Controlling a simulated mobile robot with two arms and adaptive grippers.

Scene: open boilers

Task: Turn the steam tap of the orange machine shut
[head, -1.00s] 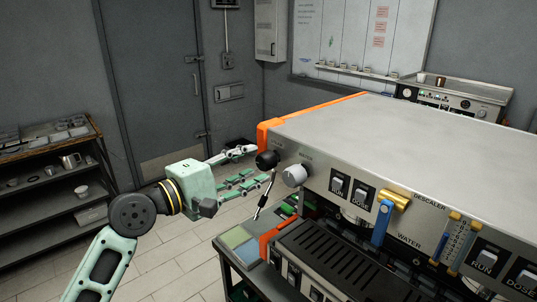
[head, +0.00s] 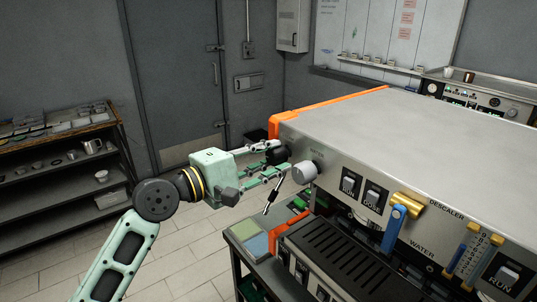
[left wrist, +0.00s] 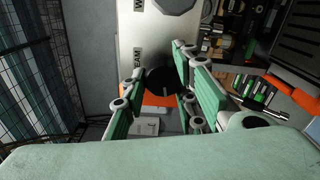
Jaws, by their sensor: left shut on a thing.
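The orange machine (head: 330,112) has a steel front with orange trim. Its steam tap (head: 277,153), a black round knob, sits at the left end of the front panel. My left gripper (head: 270,159) reaches in from the left with its fingers around this knob and shut on it. In the left wrist view the black knob (left wrist: 162,79) shows between the green finger pads, beside a partly visible "STEAM" label. The fingers hide part of the knob. My right gripper is not in view.
A grey water knob (head: 305,172) sits just right of the steam tap. A thin steam wand (head: 271,199) hangs below. A shelf (head: 60,182) with cups stands at the left. The floor between the shelf and machine is clear.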

